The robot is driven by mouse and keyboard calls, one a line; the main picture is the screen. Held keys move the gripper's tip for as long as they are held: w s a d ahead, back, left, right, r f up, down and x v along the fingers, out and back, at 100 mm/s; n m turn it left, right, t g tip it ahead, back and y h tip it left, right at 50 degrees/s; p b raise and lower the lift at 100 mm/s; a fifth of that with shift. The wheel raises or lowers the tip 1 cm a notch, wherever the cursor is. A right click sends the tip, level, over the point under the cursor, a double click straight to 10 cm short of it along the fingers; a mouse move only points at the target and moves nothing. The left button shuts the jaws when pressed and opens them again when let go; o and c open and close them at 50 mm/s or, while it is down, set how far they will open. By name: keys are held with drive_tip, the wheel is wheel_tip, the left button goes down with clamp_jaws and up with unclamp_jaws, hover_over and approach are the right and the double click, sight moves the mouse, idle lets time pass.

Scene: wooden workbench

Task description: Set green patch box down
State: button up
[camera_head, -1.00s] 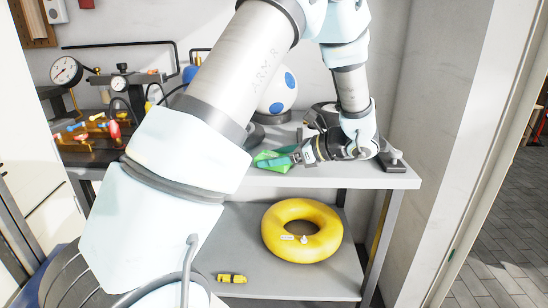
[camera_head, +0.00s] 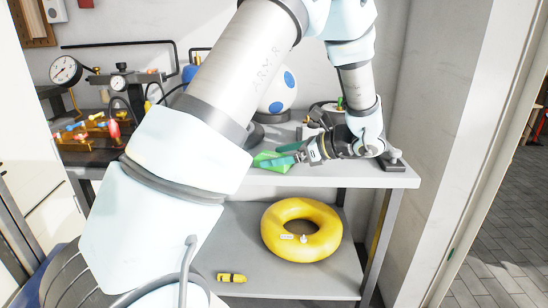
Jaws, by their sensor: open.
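The green patch box (camera_head: 272,161) rests on the grey top shelf near its front edge, partly hidden behind my arm's thick lower link. My gripper (camera_head: 284,155) reaches in from the right, low over the shelf. Its dark teal fingers are spread apart, one toward the back and one toward the front, with their tips at the right side of the box. I cannot tell whether a fingertip still touches the box.
The shelf top (camera_head: 330,178) is bare in front of my gripper. A white ball with blue spots (camera_head: 279,92) stands behind. A dark fixture (camera_head: 394,160) sits at the right end. Gauges (camera_head: 66,70) and valves crowd the left. A yellow ring (camera_head: 331,240) lies on the lower shelf.

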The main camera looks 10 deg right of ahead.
drive_tip(key=v, duration=1)
drive_tip(key=shift+s+d+r, duration=0.15)
drive_tip(key=shift+s+d, duration=0.05)
drive_tip(key=shift+d, duration=0.05)
